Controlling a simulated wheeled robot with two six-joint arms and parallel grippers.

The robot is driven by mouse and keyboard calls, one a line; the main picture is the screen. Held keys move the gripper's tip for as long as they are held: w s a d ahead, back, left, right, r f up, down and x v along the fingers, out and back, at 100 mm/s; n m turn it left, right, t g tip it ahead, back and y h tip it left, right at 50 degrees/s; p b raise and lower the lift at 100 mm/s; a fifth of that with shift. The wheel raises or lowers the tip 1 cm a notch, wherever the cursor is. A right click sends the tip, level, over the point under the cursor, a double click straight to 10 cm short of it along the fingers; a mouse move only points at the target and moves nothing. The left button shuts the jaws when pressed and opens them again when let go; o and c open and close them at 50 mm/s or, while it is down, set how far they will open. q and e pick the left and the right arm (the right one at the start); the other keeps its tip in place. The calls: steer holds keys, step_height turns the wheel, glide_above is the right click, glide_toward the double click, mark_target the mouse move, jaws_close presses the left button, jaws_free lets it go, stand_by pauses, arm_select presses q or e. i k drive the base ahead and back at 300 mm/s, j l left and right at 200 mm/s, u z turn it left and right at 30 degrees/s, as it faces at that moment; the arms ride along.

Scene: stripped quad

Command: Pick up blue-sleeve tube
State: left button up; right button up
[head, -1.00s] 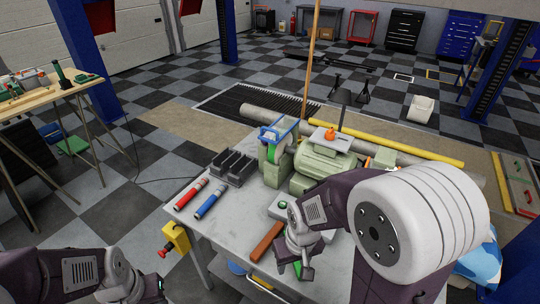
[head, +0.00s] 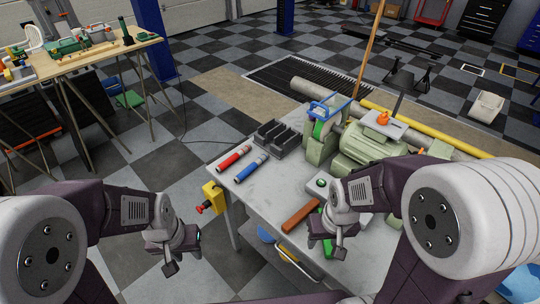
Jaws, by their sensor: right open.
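The blue-sleeve tube (head: 251,168) lies on the grey workbench (head: 262,205) near its left edge, with pale metal at its far end. A red-sleeved tube (head: 234,156) lies beside it, further left, apart from it. My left gripper (head: 172,265) hangs off the left side of the bench, away from the tube; its jaw gap does not show clearly. My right gripper (head: 337,250) is open above the front part of the bench, to the right of the blue tube. Neither gripper touches the tube.
A dark slotted rack (head: 279,137) stands behind the tubes. A green grinder (head: 321,130) and motor (head: 366,147) stand to the right. A brown bar (head: 301,215) lies near my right gripper. A yellow box with a red button (head: 213,198) is on the bench's left edge.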

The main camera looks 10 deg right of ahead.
mark_target(253, 166)
steer(key=i+j+z, duration=0.1)
steer(key=i+j, duration=0.15)
steer(key=i+j+z, duration=0.15)
steer(key=j, duration=0.3)
steer(key=i+j+z, duration=0.1)
steer(key=i+j, duration=0.2)
steer(key=i+j+z, duration=0.15)
steer(key=j, duration=0.35)
steer(key=i+j+z, duration=0.1)
steer(key=i+j, duration=0.15)
steer(key=j, duration=0.15)
